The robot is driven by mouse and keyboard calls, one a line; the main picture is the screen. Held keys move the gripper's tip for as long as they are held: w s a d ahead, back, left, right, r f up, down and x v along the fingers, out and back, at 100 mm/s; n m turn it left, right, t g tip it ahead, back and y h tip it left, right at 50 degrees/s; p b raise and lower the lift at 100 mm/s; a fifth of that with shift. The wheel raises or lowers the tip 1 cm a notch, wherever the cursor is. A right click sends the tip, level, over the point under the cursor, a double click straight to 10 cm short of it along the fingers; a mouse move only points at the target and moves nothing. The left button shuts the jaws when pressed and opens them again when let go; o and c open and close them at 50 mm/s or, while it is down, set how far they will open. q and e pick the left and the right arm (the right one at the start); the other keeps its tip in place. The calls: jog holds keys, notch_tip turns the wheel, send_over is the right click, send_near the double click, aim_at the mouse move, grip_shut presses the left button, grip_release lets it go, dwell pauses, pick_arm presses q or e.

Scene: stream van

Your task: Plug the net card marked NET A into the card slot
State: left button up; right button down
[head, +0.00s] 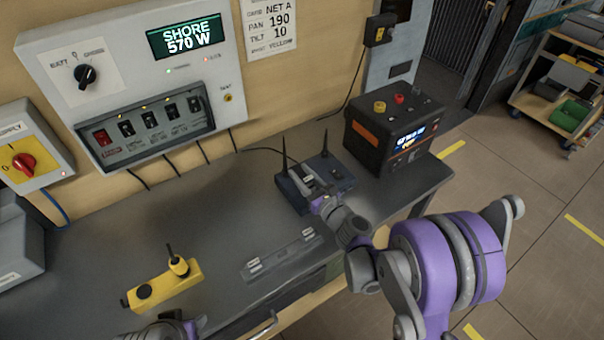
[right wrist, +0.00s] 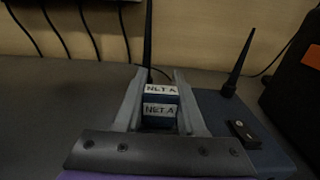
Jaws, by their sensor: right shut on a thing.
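The NET A card (right wrist: 160,92) is a small dark blue block with white NET A labels, held between the fingers of my right gripper (right wrist: 158,100). In the head view my right gripper (head: 316,190) is shut on it, over the dark blue radio box (head: 338,172) with two black antennas. The fingers and card hide the slot, so I cannot tell whether the card is above it or partly in it. A grey card rack (head: 280,258) with white-labelled cards at both ends lies nearer on the bench. Part of my left arm shows at the bottom edge; its jaw state is unclear.
A black power unit (head: 392,130) stands just right of the radio box. A switch panel (head: 130,80) hangs on the wall behind. The bench (head: 210,210) left of the box is clear.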

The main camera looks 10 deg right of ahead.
pick_arm(q)
jog(key=shift+f, duration=0.15)
pick_arm(e)
jog(key=shift+f, duration=0.2)
jog(key=shift+c, duration=2.1)
grip_release()
jog(key=shift+s, duration=0.1)
pick_arm(q)
jog(key=shift+s+f+b, duration=0.1)
jog(key=shift+f+b, duration=0.6)
pick_arm(e)
jog(key=v, duration=1)
jog(key=shift+s+d+r, duration=0.1)
jog(key=shift+s+d, duration=0.05)
jog(key=shift+s, duration=0.15)
